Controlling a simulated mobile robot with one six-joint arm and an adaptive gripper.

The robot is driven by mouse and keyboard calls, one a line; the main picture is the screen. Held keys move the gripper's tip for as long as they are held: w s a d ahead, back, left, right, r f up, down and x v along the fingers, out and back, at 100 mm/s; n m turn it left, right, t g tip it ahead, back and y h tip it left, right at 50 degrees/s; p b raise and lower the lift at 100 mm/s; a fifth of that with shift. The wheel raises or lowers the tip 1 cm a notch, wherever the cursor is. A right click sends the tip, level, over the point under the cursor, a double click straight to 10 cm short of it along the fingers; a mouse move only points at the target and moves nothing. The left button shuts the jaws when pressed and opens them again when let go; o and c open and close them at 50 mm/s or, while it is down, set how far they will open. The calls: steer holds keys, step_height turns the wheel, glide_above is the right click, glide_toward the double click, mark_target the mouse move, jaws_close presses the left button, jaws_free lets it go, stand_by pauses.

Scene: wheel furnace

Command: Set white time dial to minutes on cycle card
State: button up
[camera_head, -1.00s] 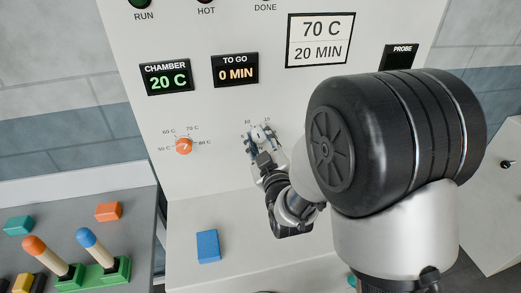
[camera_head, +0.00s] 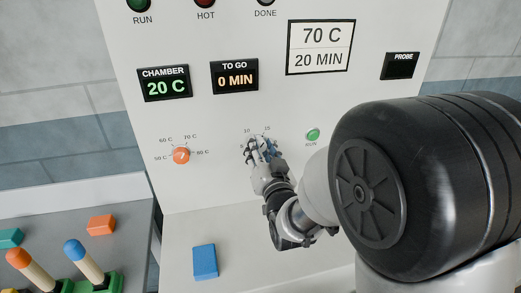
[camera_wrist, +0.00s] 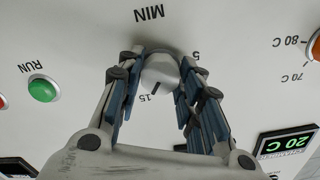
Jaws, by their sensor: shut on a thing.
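The white time dial (camera_wrist: 158,74) sits on the panel between the fingers of my gripper (camera_wrist: 160,82) in the wrist view. My gripper is shut on the dial. A dark pointer mark shows on the dial, close to the 15 label. In the head view my gripper (camera_head: 262,148) covers most of the dial, and the labels 10 and 15 show above it. The cycle card (camera_head: 320,47) reads 70 C and 20 MIN. The TO GO display (camera_head: 235,76) reads 0 MIN.
The orange temperature dial (camera_head: 181,156) is left of the time dial. The green RUN button (camera_head: 313,134) is to its right. The CHAMBER display (camera_head: 165,83) reads 20 C. A blue block (camera_head: 205,261) lies on the ledge below.

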steer(key=m, duration=1.2)
steer(key=shift+r+m, duration=0.2)
steer(key=shift+m, duration=0.2)
stand_by(0.3)
steer(key=o, duration=0.8)
steer(key=shift+o, duration=1.3)
steer(key=shift+w+f, duration=0.1)
steer(key=shift+f, duration=0.05)
